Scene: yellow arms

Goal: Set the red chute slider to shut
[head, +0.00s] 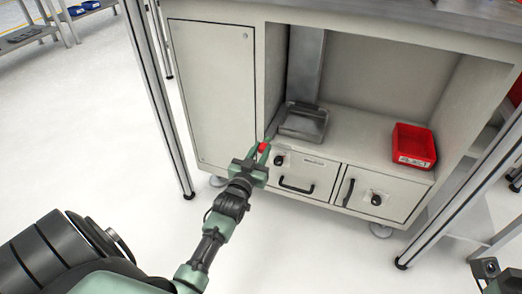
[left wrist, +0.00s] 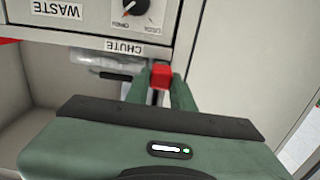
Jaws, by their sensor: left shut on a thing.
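The red chute slider (head: 264,147) is a small red block on the cabinet's front, left of the drawer with a dial. It also shows in the left wrist view (left wrist: 161,76), beside the upside-down CHUTE label (left wrist: 124,47). My left gripper (head: 261,152) is shut on the slider, with one green finger on each side of it. A dark slot shows below the block between the fingers. Markings for the slider's positions are not readable. My right gripper's fingers are not in view.
A grey metal tray (head: 304,123) stands below a chute duct (head: 305,66) in the open bay. A red bin (head: 414,146) stands at the bay's right. Drawer (head: 305,171) and door (head: 381,194) have black handles and dials. Aluminium posts flank the cabinet.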

